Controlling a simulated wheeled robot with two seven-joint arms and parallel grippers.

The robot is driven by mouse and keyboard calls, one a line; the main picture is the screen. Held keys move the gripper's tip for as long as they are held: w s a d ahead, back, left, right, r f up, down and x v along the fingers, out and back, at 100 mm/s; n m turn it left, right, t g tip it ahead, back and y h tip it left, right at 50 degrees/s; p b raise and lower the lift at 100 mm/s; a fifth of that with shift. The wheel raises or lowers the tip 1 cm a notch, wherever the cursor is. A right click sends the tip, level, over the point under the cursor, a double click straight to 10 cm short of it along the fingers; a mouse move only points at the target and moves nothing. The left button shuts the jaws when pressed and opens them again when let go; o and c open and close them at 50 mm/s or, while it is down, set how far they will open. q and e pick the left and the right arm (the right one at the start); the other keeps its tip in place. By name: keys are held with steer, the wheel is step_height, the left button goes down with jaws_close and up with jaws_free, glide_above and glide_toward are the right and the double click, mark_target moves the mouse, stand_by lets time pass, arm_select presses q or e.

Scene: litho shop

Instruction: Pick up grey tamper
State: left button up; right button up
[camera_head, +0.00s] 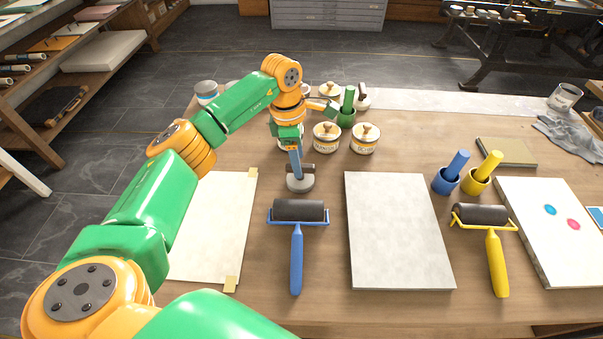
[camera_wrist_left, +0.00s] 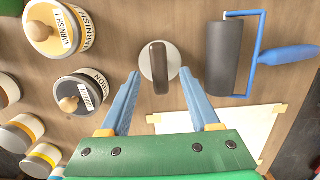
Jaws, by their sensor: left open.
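The grey tamper (camera_head: 300,184) stands on the wooden table, behind the blue roller. It has a round grey base and a dark upright grip. In the left wrist view, the tamper (camera_wrist_left: 159,62) shows as a pale disc with a long dark brown handle across it. My left gripper (camera_head: 296,165) points down over the tamper, with its blue fingers partly in front of it. In the left wrist view, the open gripper (camera_wrist_left: 160,73) has one fingertip on each side of the handle, with gaps between. Nothing is held. My right gripper is not in view.
A blue roller (camera_head: 298,210) lies close in front of the tamper. A grey slab (camera_head: 397,230) lies to the right, and a taped paper sheet (camera_head: 215,225) to the left. A yellow roller (camera_head: 483,215) lies farther right.

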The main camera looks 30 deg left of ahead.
arm_select(q)
steer(key=f, duration=0.3)
steer(key=shift+w+d, duration=0.15)
steer(key=shift+d, duration=0.1)
jaws_close()
steer(key=shift+r, duration=0.1)
steer(key=shift+r, duration=0.15)
step_height(320, 180, up, 3)
steer(key=shift+d+b, duration=0.1)
steer(key=shift+b, duration=0.5)
steer(key=s+d+r+b, duration=0.1)
steer(key=s+d+r, duration=0.7)
steer(key=d, duration=0.3)
steer(key=shift+d+r+b, duration=0.25)
steer(key=shift+r+b, duration=0.1)
steer(key=shift+r, duration=0.5)
